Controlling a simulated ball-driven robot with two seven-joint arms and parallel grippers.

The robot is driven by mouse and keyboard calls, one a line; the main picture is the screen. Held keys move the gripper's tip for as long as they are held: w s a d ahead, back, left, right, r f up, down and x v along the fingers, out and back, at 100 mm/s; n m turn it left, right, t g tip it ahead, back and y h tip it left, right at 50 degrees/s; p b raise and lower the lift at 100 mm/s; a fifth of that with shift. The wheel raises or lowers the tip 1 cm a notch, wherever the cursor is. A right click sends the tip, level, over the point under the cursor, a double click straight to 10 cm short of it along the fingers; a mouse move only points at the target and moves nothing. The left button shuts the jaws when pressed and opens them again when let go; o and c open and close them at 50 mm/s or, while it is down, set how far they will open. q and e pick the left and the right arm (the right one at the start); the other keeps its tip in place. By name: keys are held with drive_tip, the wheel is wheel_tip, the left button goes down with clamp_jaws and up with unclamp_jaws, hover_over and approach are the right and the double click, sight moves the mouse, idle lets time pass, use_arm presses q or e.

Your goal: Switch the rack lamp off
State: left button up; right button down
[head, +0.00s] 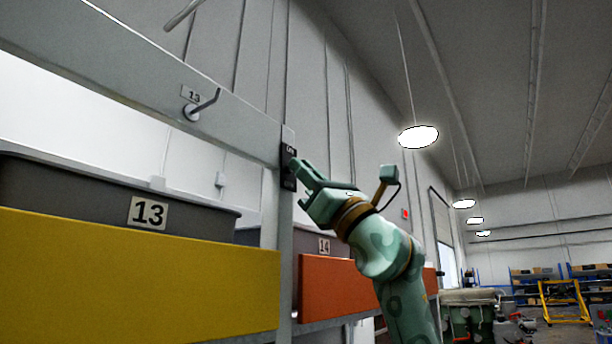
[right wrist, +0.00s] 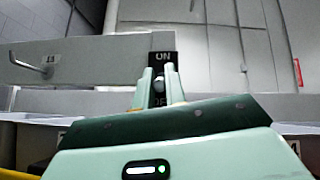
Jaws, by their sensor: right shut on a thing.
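The lamp switch (head: 289,167) is a small black plate on the rack's upright post in the head view. In the right wrist view the switch plate (right wrist: 163,62) reads "ON" at its top, and the lettering at its bottom is partly hidden by my fingers. My right gripper (head: 297,168) reaches the plate from the right. In the right wrist view its fingers (right wrist: 159,85) are shut on the small grey switch lever (right wrist: 159,84) between them. My left gripper is not in view.
A rack beam (head: 130,75) with a hook (head: 203,106) and a "13" label runs left of the switch. Below are a grey bin (head: 60,190) marked 13, a yellow front (head: 130,280) and an orange front (head: 335,290).

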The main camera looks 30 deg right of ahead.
drive_tip(key=c, duration=1.5)
unclamp_jaws()
drive_tip(key=shift+o, duration=0.2)
drive_tip(key=shift+s+d+f, duration=0.1)
drive_tip(key=shift+s+f, duration=0.1)
drive_tip(key=shift+f, duration=0.15)
drive_tip(key=b+v, duration=0.6)
drive_tip(key=v, duration=0.9)
drive_tip(key=shift+s+d, duration=0.25)
drive_tip(key=shift+f, duration=0.1)
